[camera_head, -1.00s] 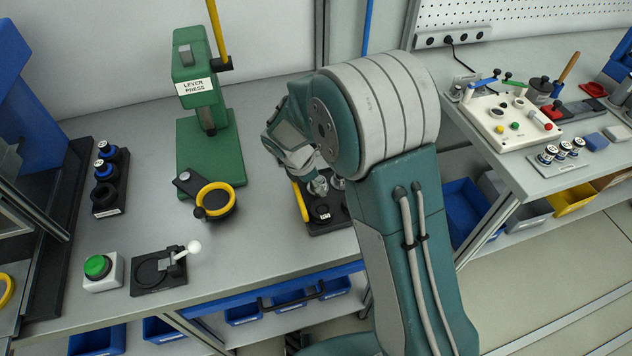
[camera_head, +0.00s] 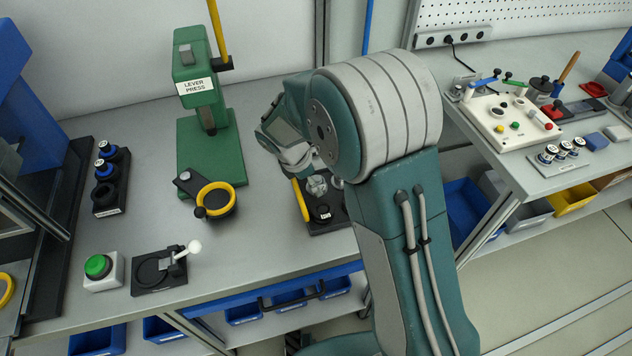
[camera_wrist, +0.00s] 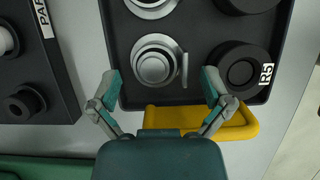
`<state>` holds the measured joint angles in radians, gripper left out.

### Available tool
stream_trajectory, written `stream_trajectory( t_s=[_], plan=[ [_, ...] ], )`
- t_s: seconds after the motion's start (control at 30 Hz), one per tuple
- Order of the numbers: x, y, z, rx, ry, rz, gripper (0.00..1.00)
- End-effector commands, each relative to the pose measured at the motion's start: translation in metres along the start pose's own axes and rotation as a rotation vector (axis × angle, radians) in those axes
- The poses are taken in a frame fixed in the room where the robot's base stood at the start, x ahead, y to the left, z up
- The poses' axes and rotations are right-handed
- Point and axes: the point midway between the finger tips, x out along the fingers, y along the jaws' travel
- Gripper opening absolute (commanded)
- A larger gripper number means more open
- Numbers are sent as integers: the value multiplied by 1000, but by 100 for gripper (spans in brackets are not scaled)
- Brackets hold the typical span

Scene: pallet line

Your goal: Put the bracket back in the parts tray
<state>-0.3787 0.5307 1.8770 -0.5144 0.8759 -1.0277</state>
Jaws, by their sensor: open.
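A silver round part with an upright thin plate beside it (camera_wrist: 155,62) sits in a black tray with a yellow handle (camera_wrist: 130,98); it looks like the bracket, but I cannot be sure. In the head view the silver part (camera_head: 316,185) stands in that tray (camera_head: 325,227). My gripper (camera_wrist: 162,79) is open and empty above it, one finger on each side and apart from it. A black holder (camera_wrist: 60,85) lettered "PAR", its label cut off, lies at the left of the wrist view, probably the parts tray; my arm hides it in the head view.
The handled tray also holds a black ring (camera_wrist: 240,70) by an "R5" label. A green lever press (camera_head: 210,150) and a yellow-rimmed fixture (camera_head: 215,200) stand to the left. A green button (camera_head: 98,267) and a white-knobbed clamp (camera_head: 160,270) are at the front. Bench between is clear.

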Motion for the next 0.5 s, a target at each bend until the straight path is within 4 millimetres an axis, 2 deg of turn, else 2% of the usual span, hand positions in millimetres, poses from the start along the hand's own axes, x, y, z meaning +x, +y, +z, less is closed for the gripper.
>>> stream_trajectory(
  t_s=[0.3, 0.5],
  plan=[
    [-68, 1, 0, -1, 2, 6, 99],
    [-98, 0, 1, -1, 2, 4, 99]
  ],
)
